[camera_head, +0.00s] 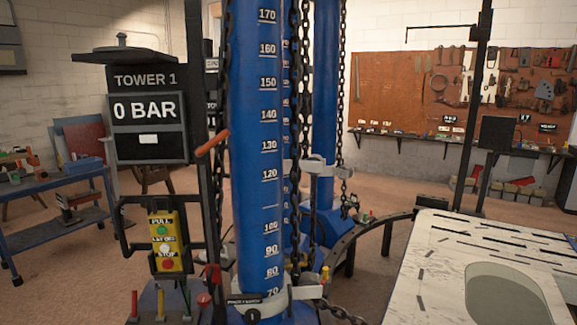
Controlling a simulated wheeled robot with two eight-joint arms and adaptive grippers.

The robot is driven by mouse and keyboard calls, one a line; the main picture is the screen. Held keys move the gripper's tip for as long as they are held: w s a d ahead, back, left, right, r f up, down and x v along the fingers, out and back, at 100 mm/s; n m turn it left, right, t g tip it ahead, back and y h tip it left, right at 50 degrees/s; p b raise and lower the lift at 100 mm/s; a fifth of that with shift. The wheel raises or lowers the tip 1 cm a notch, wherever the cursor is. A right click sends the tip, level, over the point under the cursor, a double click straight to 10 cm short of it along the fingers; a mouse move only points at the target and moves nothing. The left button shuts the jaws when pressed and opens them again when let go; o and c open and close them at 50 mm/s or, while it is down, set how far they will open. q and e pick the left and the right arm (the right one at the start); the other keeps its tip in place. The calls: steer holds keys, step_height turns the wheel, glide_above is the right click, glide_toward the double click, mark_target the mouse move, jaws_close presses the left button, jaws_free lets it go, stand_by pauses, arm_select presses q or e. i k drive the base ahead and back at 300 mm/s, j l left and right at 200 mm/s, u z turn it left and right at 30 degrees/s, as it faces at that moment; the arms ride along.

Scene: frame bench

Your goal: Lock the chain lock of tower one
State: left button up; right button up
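Tower one is a blue column (257,190) with a white height scale, beside a "TOWER 1" sign (144,79) and a display (146,108) reading "0 BAR". Dark chains (295,60) hang along its right side, and another chain (344,314) runs off at the lower right. A pale clamp (275,300) with a dark label surrounds the column's foot. An orange-red lever (212,143) sticks out on the left, and a red handle (212,273) is lower down. I cannot tell which part is the chain lock or its state. Neither gripper is in view.
A yellow button box (165,238) is left of the column. A second blue column (325,110) stands behind. A white slotted table (440,255) fills the lower right. A blue workbench (58,232) stands left, a tool board (420,92) hangs behind. Bare floor shows between.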

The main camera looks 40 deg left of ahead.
mark_target(200, 150)
steer(key=u, duration=1.8)
